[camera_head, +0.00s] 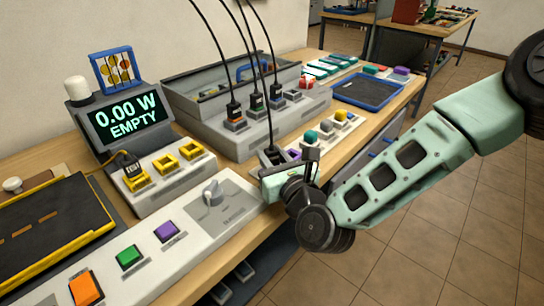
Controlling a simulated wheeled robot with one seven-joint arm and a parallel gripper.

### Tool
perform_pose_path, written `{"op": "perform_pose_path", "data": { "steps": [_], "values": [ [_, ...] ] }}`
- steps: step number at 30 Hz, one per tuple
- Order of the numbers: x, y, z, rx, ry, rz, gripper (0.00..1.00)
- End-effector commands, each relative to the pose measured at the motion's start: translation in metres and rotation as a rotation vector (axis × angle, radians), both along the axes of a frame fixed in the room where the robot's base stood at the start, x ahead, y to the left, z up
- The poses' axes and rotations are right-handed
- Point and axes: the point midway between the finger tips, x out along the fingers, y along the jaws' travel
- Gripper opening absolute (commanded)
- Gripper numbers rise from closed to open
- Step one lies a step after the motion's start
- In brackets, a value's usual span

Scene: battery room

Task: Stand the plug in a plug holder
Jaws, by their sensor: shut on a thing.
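My gripper (282,172) is at the right of the bench, over its front part. It is shut on a dark plug (271,157), whose black cable runs up and out of view. The gripper hides part of the plug, and I cannot tell whether its lower end touches anything. Yellow plug holders stand on a grey box left of my gripper: a left one (134,178) with a dark plug and cable at it, a middle one (166,164) and a right one (190,150), both looking empty.
A display reading "0.00 W EMPTY" (127,115) stands behind the holders. A grey unit (262,137) holds several cabled plugs. A panel with a knob (212,193) and coloured buttons lies in front. A blue-rimmed tray (368,91) is at the right. Open floor lies right of the bench.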

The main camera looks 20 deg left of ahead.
Motion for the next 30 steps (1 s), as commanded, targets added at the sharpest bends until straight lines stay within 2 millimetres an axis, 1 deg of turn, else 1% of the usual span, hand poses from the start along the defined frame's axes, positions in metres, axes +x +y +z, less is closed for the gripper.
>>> {"op": "perform_pose_path", "data": {
  "steps": [6,21,22,23,30],
  "values": [
    [0.0,0.0,-0.001,0.0,0.0,0.0,0.04],
    [0.0,0.0,-0.01,0.0,0.0,0.0,0.04],
    [0.0,0.0,-0.01,0.001,-0.001,0.0,0.29],
    [0.0,0.0,-0.009,0.001,-0.001,0.0,0.36],
    [0.0,0.0,-0.009,0.0,0.0,0.0,0.36]
  ]
}}
